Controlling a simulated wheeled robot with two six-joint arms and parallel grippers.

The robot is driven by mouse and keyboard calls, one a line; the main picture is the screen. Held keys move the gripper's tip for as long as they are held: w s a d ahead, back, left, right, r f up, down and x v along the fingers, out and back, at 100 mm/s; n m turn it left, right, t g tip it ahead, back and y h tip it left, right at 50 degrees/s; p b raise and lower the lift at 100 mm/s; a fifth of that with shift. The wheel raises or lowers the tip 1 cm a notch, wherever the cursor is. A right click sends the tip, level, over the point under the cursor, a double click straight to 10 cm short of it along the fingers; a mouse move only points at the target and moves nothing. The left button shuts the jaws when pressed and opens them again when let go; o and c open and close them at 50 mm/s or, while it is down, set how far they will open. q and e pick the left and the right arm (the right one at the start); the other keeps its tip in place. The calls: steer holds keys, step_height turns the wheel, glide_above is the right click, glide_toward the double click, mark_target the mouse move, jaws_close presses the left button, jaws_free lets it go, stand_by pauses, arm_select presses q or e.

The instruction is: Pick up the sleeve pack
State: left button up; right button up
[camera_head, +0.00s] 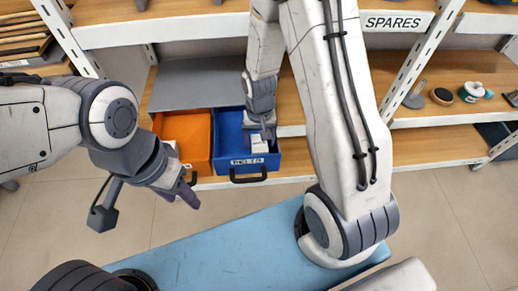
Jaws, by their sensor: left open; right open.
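A small white pack (259,144), which may be the sleeve pack, is in the blue bin (230,128) on the shelf. It is too small to read. My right gripper (264,131) points down into the blue bin, right at the white pack. The fingers are open; I cannot tell whether they touch the pack. My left gripper (188,190) is open and empty, in front of the orange bin (197,135) and apart from the pack.
A grey panel (195,82) lies on the shelf behind the bins. The blue bin has a front label and a black handle (248,178). Shelf uprights stand left and right. A tape roll (441,96) and small items sit on the right shelf. Floor shows in front.

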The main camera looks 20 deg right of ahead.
steer(key=shift+f, duration=0.55)
steer(key=shift+r, duration=0.1)
steer(key=c, duration=1.2)
